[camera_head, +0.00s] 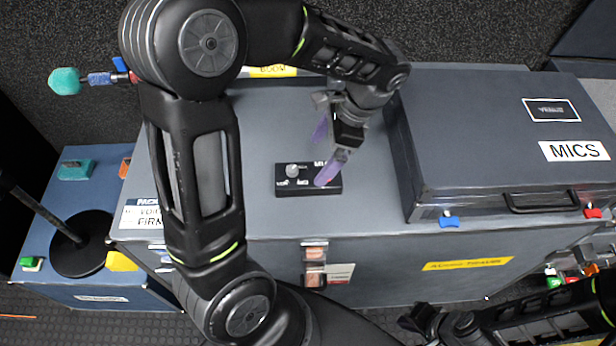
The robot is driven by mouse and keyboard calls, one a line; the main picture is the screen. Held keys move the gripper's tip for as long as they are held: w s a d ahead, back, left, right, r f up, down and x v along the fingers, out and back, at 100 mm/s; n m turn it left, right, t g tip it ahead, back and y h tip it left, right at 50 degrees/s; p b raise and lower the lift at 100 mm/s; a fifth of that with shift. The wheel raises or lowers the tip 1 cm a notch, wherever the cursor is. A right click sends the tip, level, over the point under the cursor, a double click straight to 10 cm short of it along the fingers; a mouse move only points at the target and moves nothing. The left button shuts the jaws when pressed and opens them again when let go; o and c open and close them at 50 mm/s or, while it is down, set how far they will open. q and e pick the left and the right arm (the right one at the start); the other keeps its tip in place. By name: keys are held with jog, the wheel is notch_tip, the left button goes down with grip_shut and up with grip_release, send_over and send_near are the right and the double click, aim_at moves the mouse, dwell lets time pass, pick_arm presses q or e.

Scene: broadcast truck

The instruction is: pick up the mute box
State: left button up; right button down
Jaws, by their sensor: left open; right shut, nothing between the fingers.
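The mute box (306,183) is a small black box with a round pale knob and white lettering. It lies flat on the grey case top (260,222). My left gripper (326,155) reaches down over it from above, with its purple fingers apart. One finger overlaps the right part of the box in the picture; the other is behind it, nearer the back. I cannot tell whether the fingers touch the box. My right gripper (408,322) is low at the bottom right, in front of the case, shut and empty, its fingertips dark and hard to make out.
A closed grey case labelled MICS (470,135) stands on the right of the case top. At left, a lower blue case (50,220) bears a black round stand base (82,243). A teal-tipped microphone (66,81) is at upper left. Front of the case top is clear.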

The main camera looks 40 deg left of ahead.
aim_at(309, 175)
pick_arm(q)
jog(key=shift+s+a+f, duration=0.15)
jog(key=shift+s+f, duration=0.05)
jog(key=shift+f, duration=0.4)
jog(key=shift+d+x, duration=0.1)
jog(key=shift+x, duration=1.2)
jog(key=shift+d+x, duration=0.15)
jog(key=shift+x, duration=1.15)
jog(key=shift+s, duration=0.15)
jog(key=shift+c, duration=0.2)
jog(key=c, duration=1.7)
jog(key=shift+r, duration=0.1)
jog(key=shift+c, duration=0.2)
notch_tip(309, 175, up, 10)
jog(key=shift+p, duration=0.3)
